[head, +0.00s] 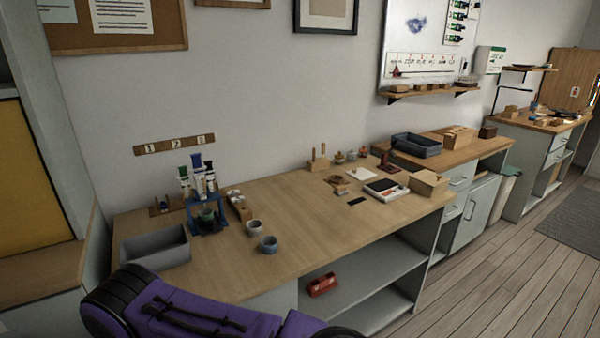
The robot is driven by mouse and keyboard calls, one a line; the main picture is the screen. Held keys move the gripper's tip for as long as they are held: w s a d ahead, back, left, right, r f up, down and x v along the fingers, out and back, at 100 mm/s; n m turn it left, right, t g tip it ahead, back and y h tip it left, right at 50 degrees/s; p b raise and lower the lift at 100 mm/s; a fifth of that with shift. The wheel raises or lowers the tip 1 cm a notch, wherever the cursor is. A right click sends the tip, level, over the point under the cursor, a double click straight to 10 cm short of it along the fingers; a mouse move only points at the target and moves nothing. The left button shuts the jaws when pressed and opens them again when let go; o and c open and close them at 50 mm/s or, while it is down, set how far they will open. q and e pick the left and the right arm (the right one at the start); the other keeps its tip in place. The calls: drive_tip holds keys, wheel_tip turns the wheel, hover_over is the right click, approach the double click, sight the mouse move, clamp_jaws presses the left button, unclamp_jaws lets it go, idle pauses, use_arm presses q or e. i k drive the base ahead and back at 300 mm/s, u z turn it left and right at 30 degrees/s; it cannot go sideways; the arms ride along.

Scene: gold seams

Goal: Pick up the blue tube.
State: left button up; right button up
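Several pale tubes stand upright, caps up, in a blue stand (193,222) at the left of the wooden table. One tube with a blue cap (197,161) stands in the middle, between neighbours with darker or green caps; it appears to be the blue tube, though its label is too small to read. A small dark cup (207,216) sits low within the stand. Neither of my grippers is in view.
A grey open bin (155,249) stands left of the stand. Two small cups (254,227) (268,244) and a wooden holder with small items (238,206) are to its right. The table (315,235) is clear in its middle front. A red object (322,285) lies on the shelf below.

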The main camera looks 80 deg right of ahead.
sight(199, 174)
drive_tip(key=z, duration=1.5)
drive_tip(key=i, duration=0.1)
